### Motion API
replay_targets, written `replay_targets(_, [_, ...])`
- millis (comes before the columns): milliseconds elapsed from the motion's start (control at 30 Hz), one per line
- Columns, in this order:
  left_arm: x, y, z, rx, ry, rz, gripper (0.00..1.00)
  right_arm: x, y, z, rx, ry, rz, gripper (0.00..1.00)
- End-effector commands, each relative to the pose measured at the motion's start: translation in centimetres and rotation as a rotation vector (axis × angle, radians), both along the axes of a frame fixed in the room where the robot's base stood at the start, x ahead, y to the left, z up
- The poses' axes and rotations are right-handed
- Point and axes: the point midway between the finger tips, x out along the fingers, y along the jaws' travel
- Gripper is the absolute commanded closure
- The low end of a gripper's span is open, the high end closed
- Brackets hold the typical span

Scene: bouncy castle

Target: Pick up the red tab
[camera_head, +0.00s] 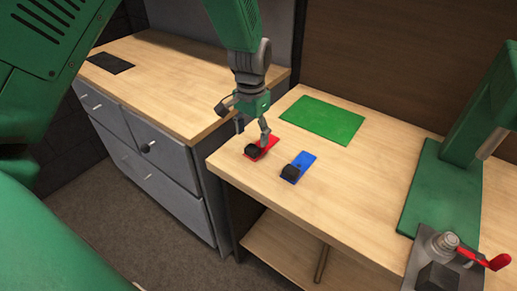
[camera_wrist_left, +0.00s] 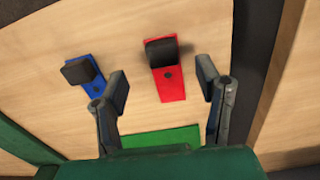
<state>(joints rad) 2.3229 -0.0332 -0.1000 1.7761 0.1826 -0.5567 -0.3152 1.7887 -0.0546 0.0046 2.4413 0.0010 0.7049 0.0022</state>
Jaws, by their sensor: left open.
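The red tab (camera_head: 262,147) is a flat red plate with a black block on it, lying on the wooden workbench near its left front edge. My left gripper (camera_head: 252,133) hangs just above it, pointing down. In the left wrist view the red tab (camera_wrist_left: 170,84) lies ahead of and between the two spread fingers of the left gripper (camera_wrist_left: 163,90), which is open and empty. No contact with the tab is visible. My right gripper does not show in either view.
A similar blue tab (camera_head: 298,167) with a black block lies just right of the red one. A green mat (camera_head: 323,119) lies behind. A green machine with a red handle (camera_head: 488,260) stands at the right. A cabinet with drawers (camera_head: 150,160) adjoins the bench at left.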

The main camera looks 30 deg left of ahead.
Motion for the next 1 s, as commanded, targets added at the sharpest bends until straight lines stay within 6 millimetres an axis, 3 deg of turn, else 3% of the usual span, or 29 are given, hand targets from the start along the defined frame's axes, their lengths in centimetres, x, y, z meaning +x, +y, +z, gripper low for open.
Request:
replay_targets(233, [-0.1, 0.1, -1.9, 0.0, 0.0, 0.0, 0.41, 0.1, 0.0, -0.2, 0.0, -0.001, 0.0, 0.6])
replay_targets(500, [0.1, 0.2, -5.8, 0.0, 0.0, 0.0, 0.41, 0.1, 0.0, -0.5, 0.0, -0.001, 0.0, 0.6])
replay_targets(800, [0.1, 0.2, -6.3, 0.0, -0.002, 0.001, 0.41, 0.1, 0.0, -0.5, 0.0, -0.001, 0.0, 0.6])
replay_targets(833, [0.1, 0.2, -6.3, 0.0, -0.002, 0.001, 0.45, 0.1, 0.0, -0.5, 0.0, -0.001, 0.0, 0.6])
replay_targets(967, [0.1, 0.2, -6.3, 0.0, -0.002, 0.001, 0.91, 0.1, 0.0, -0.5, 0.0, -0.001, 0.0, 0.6])
replay_targets(1000, [0.1, 0.2, -6.3, 0.0, -0.001, 0.001, 0.94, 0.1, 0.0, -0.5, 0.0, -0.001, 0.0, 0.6])
